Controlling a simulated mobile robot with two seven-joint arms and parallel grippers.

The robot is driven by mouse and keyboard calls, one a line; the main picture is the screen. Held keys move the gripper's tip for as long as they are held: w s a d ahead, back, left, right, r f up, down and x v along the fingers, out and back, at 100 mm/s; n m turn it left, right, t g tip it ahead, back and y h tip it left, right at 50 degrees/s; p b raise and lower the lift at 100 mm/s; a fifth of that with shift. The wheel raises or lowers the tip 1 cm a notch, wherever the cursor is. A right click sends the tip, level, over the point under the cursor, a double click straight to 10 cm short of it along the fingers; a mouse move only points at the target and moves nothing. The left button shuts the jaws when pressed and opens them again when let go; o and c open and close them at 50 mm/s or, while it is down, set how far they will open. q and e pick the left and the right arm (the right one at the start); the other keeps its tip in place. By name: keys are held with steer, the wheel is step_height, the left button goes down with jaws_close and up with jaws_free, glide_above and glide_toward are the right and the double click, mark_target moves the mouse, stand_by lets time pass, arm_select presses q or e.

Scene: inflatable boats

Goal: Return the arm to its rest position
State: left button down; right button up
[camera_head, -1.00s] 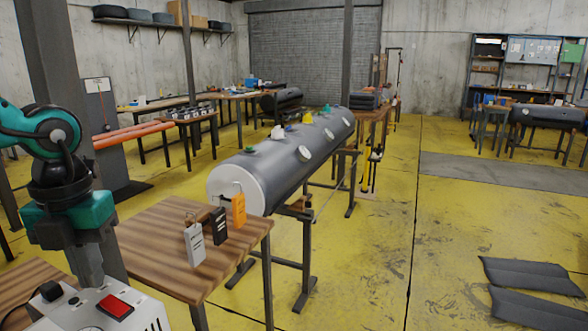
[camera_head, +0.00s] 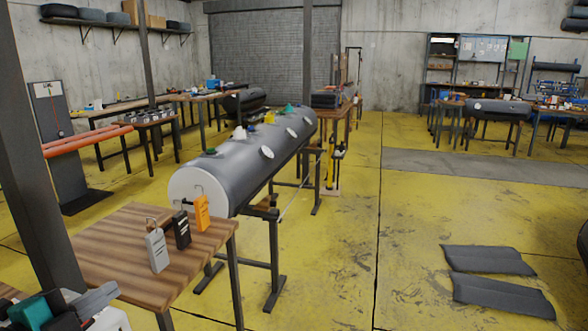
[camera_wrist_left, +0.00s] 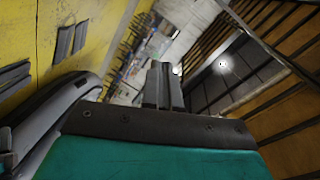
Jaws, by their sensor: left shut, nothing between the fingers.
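My left gripper (camera_head: 100,297) shows at the bottom left corner of the head view, with its teal and grey body partly cut off by the frame edge. In the left wrist view its two dark fingers (camera_wrist_left: 164,85) are together with nothing between them. It is low, in front of the wooden table (camera_head: 120,222) and apart from the tags on it. The rest of the left arm is mostly out of frame. My right gripper shows in neither view.
Grey, black and orange tags (camera_head: 201,213) stand on the wooden table. A long grey inflatable tube (camera_head: 235,165) rests on a stand behind it. A dark post (camera_head: 30,190) rises at the left. Dark mats (camera_head: 488,260) lie on the yellow floor, which is otherwise largely clear at centre right.

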arm_select(q)
steer(key=s+a+f+n+g+y, duration=0.1)
steer(key=s+f+n+g+y, duration=0.1)
steer(key=s+f+n+y, duration=0.3)
steer(key=s+a+f+n+g+y, duration=0.1)
steer(key=s+f+n+g+y, duration=0.15)
steer(key=f+n, duration=0.35)
steer(key=s+d+f+n+g+h, duration=0.2)
steer(key=s+d+f+n+g, duration=0.2)
steer(key=s+d+f+g, duration=0.55)
steer(key=w+d+f+t+h+b, duration=0.1)
steer(key=w+d+f+t+b, duration=0.1)
steer(key=f+t, duration=0.2)
steer(key=w+d+f+t+h+b, duration=0.1)
steer(key=w+d+f+t+b, duration=0.1)
steer(key=f+t, duration=0.3)
steer(key=shift+d+f, duration=0.3)
steer(key=shift+f, duration=1)
